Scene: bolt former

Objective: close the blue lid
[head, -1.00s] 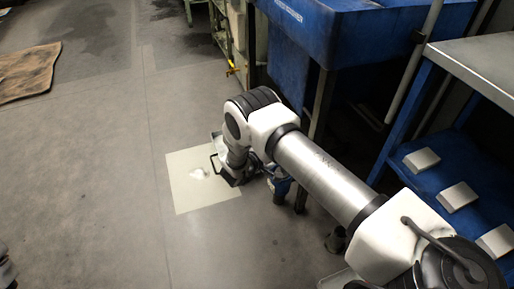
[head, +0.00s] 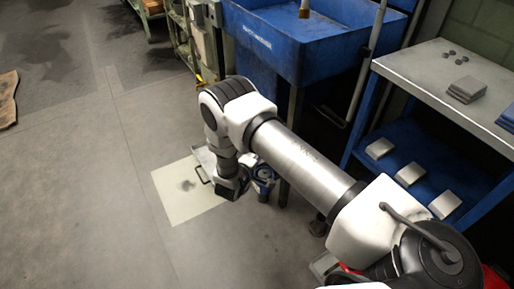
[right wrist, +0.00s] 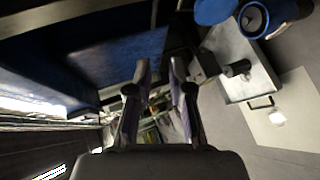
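In the right wrist view a round blue lid (right wrist: 215,11) shows at the top right. Beside it is a blue-rimmed can (right wrist: 254,18) with a dark open mouth, so the lid does not appear to cover it. In the head view a blue round part (head: 263,174) shows next to my wrist, partly hidden by it. My right gripper (right wrist: 159,72) is open and empty in its wrist view, its fingers apart and left of the lid. In the head view its fingers cannot be made out behind the wrist. My left gripper is not in view.
A blue sink (head: 300,45) stands behind my arm. A grey-topped blue bench (head: 440,65) is at the right. Open floor lies left.

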